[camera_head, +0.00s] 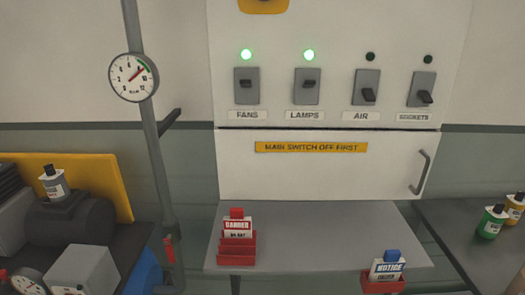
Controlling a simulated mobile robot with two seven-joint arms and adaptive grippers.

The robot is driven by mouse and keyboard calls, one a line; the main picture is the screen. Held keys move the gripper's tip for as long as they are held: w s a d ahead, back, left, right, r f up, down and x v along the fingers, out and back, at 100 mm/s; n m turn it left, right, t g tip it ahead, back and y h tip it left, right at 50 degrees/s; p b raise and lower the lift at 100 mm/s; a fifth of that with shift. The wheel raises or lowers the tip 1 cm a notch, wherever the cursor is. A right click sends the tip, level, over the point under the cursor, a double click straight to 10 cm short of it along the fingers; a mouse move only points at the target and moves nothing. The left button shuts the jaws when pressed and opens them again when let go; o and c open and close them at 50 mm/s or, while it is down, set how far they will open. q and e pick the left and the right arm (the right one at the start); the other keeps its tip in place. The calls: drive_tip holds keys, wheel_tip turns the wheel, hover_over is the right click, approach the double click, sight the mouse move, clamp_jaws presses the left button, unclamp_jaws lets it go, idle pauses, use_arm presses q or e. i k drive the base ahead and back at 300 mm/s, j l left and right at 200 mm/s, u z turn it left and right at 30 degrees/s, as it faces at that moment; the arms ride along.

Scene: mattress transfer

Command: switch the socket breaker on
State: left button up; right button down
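The socket breaker (422,89) is the rightmost grey switch on the white panel, above the label "SOCKETS". Its lever is down, and the lamp (428,59) above it is dark. The air breaker (367,87) to its left also has its lever down and a dark lamp (370,57). The fans breaker (247,86) and lamps breaker (307,86) have green lamps lit above them, and their levers sit higher. Neither of my grippers is in view.
Below the breakers, a panel with a handle (420,172) bears a yellow sign (311,147) reading "MAIN SWITCH OFF FIRST". A grey shelf (310,232) holds red tag holders. A gauge (133,77) on a pipe and machinery stand left; bottles (491,221) stand right.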

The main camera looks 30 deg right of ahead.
sight(425, 96)
drive_tip(key=z, duration=1.25)
